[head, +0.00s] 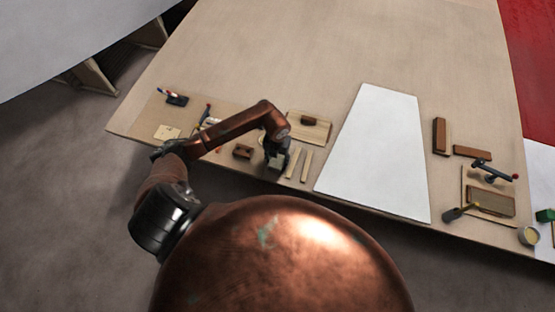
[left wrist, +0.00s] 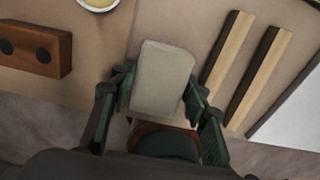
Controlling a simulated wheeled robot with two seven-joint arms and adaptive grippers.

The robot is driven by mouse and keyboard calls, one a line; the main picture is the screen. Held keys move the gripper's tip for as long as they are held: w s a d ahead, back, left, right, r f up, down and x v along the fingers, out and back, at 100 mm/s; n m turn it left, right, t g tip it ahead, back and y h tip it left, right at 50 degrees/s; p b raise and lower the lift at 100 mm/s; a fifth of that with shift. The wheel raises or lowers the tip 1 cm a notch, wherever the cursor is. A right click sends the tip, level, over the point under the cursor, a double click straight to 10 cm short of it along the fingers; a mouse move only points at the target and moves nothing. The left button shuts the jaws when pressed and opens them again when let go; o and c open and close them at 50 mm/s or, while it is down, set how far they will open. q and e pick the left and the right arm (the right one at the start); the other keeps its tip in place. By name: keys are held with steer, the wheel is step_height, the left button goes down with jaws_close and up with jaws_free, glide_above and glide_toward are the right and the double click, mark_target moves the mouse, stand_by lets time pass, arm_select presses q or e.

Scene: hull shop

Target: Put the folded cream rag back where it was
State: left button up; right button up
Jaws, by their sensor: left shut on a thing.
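My left gripper (head: 276,160) is near the front edge of the workbench. In the left wrist view its two fingers (left wrist: 160,95) are closed on the sides of the folded cream rag (left wrist: 162,75), a pale, rounded block shape. In the head view the rag (head: 275,163) shows as a small pale patch at the fingertips, partly hidden by the gripper. How far it is above the bench I cannot tell. My right gripper is not in view.
Two wooden strips (head: 299,164) lie right of the gripper, a brown block with holes (head: 243,151) left. A board (head: 295,132) lies behind. A flat cream square (head: 167,132) is at far left. A white sheet (head: 375,150) lies at the middle; tools and blocks lie right. The back is clear.

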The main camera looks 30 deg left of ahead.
mark_target(277, 160)
arm_select(q)
steer(key=shift+f, duration=0.25)
steer(key=o, duration=0.7)
steer(key=shift+o, duration=0.2)
step_height(277, 160, up, 12)
steer(key=shift+r, duration=0.15)
